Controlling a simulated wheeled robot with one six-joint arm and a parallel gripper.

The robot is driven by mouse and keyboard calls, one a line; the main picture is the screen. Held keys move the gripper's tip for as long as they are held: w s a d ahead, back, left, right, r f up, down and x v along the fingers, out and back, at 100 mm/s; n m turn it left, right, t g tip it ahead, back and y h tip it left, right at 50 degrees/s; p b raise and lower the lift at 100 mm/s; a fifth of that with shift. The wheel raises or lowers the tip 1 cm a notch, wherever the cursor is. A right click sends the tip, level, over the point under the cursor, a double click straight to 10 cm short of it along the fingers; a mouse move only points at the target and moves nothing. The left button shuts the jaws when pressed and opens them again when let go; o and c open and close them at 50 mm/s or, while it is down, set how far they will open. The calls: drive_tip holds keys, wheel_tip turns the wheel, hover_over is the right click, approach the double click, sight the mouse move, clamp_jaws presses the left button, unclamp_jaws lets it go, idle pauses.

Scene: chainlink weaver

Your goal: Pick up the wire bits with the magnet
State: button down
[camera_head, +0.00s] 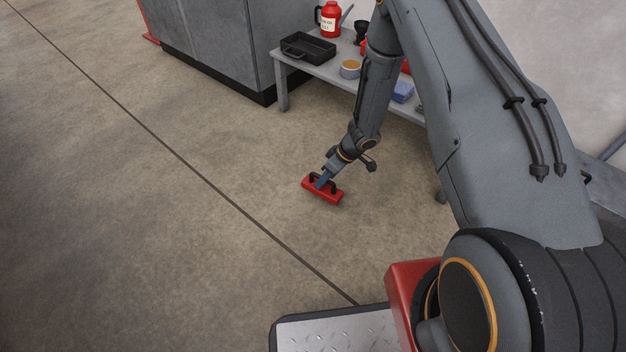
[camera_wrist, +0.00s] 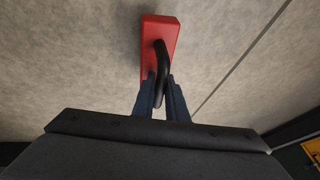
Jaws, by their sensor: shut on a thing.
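The magnet is a red bar (camera_head: 330,195) with a black handle, low over the concrete floor in the middle of the head view. It also shows as a red block (camera_wrist: 160,30) at the top of the wrist view, its black handle running down between my fingers. My gripper (camera_head: 321,181) has blue fingers, shut on the handle; the fingertips (camera_wrist: 161,85) stand on either side of it in the wrist view. I cannot tell whether the magnet touches the floor. I can make out no wire bits in either view.
A grey bench (camera_head: 292,62) behind my arm holds a black tray (camera_head: 308,47), a red jug (camera_head: 329,20), a round tin (camera_head: 350,69) and a blue item (camera_head: 402,92). A grey cabinet (camera_head: 215,45) stands at the back. The floor at left is clear, crossed by a dark seam.

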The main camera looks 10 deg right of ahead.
drive_tip(key=shift+r+p, duration=1.35)
drive_tip(key=shift+r, duration=0.95)
